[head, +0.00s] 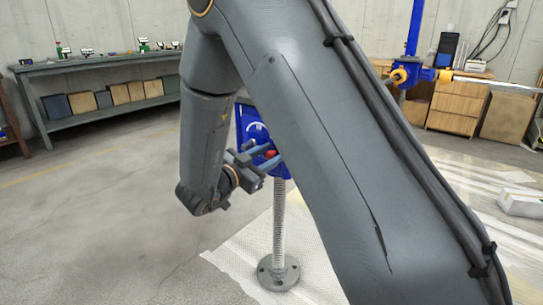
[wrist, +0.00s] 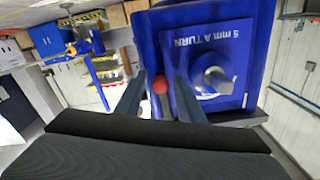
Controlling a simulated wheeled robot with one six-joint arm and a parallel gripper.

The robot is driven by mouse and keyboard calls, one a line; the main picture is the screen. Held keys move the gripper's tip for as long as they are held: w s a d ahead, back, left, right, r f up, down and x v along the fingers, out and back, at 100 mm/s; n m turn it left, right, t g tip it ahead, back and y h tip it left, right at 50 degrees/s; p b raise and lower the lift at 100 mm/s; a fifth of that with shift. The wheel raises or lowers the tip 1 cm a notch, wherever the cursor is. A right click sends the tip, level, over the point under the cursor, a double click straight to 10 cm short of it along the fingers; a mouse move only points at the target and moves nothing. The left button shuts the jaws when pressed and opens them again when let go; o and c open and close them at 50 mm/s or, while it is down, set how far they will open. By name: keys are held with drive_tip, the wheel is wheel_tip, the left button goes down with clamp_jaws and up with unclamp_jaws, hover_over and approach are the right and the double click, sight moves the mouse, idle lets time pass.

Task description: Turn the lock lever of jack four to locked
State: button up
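A jack with a blue housing (head: 250,122) stands on a threaded screw (head: 279,215) with a round grey foot (head: 278,272); my arm hides part of it. Its face also fills the upper right of the wrist view (wrist: 205,45), with "5 mm A TURN" lettering and a grey shaft end. No jack number is readable. A red ball knob (wrist: 160,85), apparently the lock lever's end, shows beside that face and in the head view (head: 270,153). My gripper (wrist: 160,88) is open, its fingers either side of the knob with gaps showing. The lever's shaft is mostly hidden.
Another blue jack (head: 412,72) with yellow parts stands at the right. A bench (head: 100,65) with small items and boxes is at the back left. Wooden cabinets (head: 455,108) stand behind on the right. A light mat (head: 235,265) lies under the jack; the left floor is clear.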

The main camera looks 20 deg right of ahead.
drive_tip(key=shift+w+d, duration=0.35)
drive_tip(key=shift+d, duration=0.15)
clamp_jaws()
drive_tip(key=shift+s, duration=0.1)
